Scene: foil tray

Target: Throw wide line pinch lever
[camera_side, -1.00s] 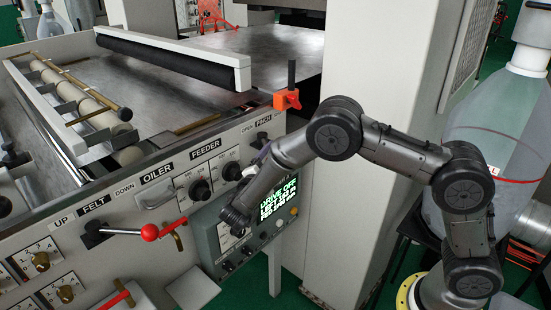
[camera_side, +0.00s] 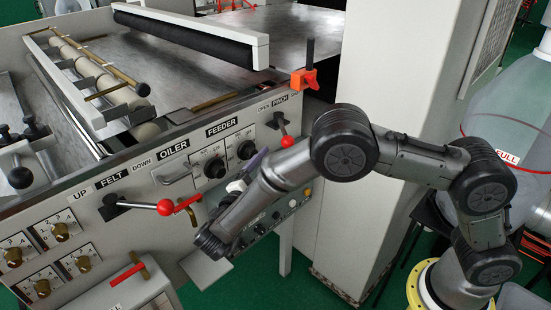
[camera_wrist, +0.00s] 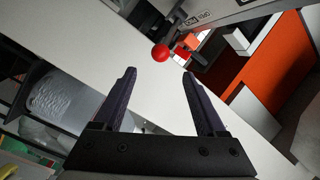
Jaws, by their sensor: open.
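The pinch lever (camera_side: 282,125) is a short black lever with a red ball knob, on the grey front panel under the PINCH label (camera_side: 280,101). It hangs roughly downward from its pivot.
Left of the lever are the feeder knobs (camera_side: 246,149), the oiler handle (camera_side: 178,174) and the felt lever (camera_side: 142,204) with a red ball. An orange clamp (camera_side: 303,79) with a black post stands above. A grey-white column (camera_side: 375,75) rises to the right.

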